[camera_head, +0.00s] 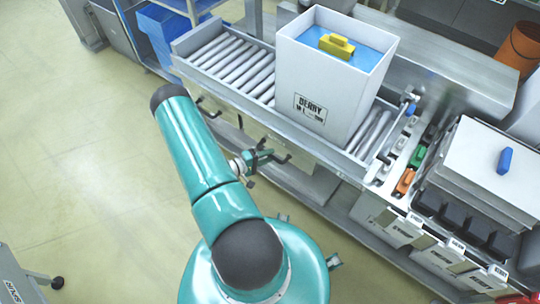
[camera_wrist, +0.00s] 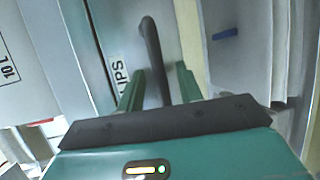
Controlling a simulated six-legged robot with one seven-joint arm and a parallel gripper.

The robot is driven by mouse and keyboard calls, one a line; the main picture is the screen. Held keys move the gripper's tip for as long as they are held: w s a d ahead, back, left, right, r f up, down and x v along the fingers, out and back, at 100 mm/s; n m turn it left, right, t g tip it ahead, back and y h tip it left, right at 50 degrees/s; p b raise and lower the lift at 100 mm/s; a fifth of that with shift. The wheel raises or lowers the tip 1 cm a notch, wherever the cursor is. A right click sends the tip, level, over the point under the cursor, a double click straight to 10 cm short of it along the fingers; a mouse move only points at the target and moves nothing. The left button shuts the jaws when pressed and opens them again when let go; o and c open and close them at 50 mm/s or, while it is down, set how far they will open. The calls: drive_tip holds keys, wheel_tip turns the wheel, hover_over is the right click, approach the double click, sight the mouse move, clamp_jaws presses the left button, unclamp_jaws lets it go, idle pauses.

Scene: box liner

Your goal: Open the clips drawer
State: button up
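The clips drawer (camera_wrist: 108,28) has a pale grey front and a label (camera_wrist: 120,73) reading "IPS", its start hidden, in the wrist view. A dark curved bar handle (camera_wrist: 152,42) stands out from it. My gripper (camera_wrist: 160,68) is open, with its two green fingers on either side of the handle and a visible gap beside it. In the head view my gripper (camera_head: 259,157) is below the conveyor's front edge, at the drawer fronts. My arm and the conveyor hide most of the drawer there.
A white box (camera_head: 325,112) with a blue liner and a yellow object stands on the roller conveyor (camera_head: 230,62). The floor (camera_head: 75,150) at the left is clear.

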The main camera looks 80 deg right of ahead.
drive_tip(key=shift+x, duration=0.75)
clamp_jaws()
drive_tip(key=shift+w, duration=0.1)
drive_tip(key=w+a, duration=0.4)
drive_tip(key=a, duration=0.5)
drive_tip(key=w+a, duration=0.4)
drive_tip(key=a, duration=0.6)
drive_tip(key=w+a, duration=0.4)
drive_tip(key=a, duration=0.6)
drive_tip(key=shift+w, duration=0.3)
unclamp_jaws()
